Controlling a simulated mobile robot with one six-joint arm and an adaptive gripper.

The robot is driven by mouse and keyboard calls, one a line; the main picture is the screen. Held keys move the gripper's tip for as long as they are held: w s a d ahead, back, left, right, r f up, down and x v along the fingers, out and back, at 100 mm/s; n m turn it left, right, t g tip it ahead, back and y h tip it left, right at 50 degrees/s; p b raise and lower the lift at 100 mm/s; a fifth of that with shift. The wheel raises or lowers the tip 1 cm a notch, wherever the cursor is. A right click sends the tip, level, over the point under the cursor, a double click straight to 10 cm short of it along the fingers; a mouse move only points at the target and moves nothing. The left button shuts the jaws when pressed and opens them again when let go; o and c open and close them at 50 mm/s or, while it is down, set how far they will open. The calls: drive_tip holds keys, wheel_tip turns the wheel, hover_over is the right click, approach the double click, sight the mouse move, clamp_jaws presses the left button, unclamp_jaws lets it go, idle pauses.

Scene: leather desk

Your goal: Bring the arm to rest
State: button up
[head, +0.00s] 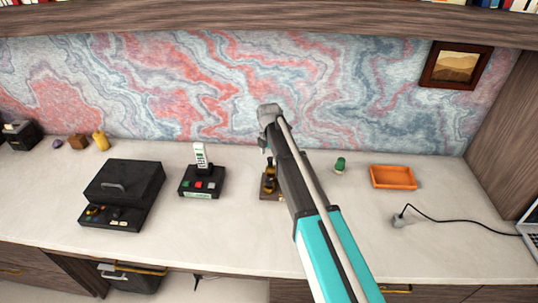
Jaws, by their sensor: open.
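My arm crosses the head view from the lower right, over the desk (230,238). It shows a teal part, a dark part and a thin grey length running alongside. Its grey far end stands in front of the marbled wall panel, near the middle. I cannot make out my gripper's fingers in this view. No held object shows.
A black lidded box (125,182), a button base with a white handset (201,158) and an orange tray (393,177) stand on the desk. A dark and gold object (269,180) is partly behind my arm. A green item (340,165) and a cable plug (399,221) lie right.

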idle(0.4)
drive_tip(key=s+d+m, duration=1)
drive_tip(key=s+m, duration=0.3)
drive_tip(key=s+d+m, duration=1.1)
drive_tip(key=s+m, duration=0.2)
drive_tip(key=shift+m, duration=0.3)
idle(0.4)
